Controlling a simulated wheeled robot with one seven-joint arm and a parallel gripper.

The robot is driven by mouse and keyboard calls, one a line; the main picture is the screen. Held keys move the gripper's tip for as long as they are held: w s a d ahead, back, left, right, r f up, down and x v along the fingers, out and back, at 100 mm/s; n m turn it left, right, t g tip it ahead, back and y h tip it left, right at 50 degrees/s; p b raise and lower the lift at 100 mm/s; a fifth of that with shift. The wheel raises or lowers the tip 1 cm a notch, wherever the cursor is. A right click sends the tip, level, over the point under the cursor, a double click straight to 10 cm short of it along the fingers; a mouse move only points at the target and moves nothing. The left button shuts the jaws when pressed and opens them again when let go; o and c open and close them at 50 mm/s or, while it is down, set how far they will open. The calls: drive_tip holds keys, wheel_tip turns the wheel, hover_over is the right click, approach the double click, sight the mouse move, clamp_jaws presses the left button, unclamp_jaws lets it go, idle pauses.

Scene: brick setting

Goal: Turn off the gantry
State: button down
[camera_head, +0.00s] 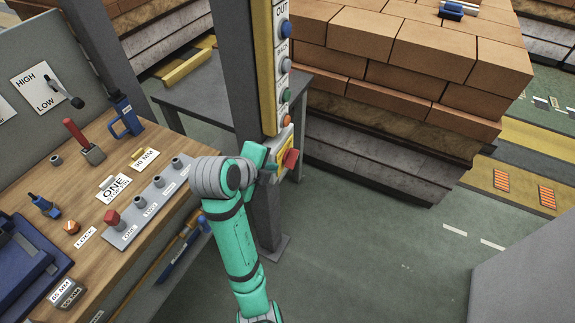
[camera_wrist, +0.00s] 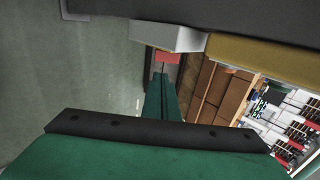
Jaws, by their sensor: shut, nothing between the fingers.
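A grey post (camera_head: 245,75) carries a tall yellow-edged control panel (camera_head: 268,60) with a column of buttons: two blue, one green (camera_head: 287,95) and one orange (camera_head: 287,120). Below them, a grey box with a yellow plate (camera_head: 284,145) bears a red switch or knob (camera_head: 291,159). My gripper (camera_head: 268,168) is shut and empty, close to the left of this box. In the wrist view, the red part (camera_wrist: 167,57) sits under the grey box (camera_wrist: 165,37), just beyond my shut fingertips (camera_wrist: 162,78). I cannot tell whether they touch it.
A wooden workbench (camera_head: 160,205) with levers, knobs and labels stands left. A grey strip of knobs (camera_head: 148,205) lies near its edge. A large brick stack (camera_head: 400,60) stands behind the post at right. The green floor (camera_head: 390,260) in front is clear.

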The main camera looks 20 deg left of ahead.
sight(291, 165)
drive_tip(key=shift+f, duration=0.1)
drive_tip(key=x, duration=1.4)
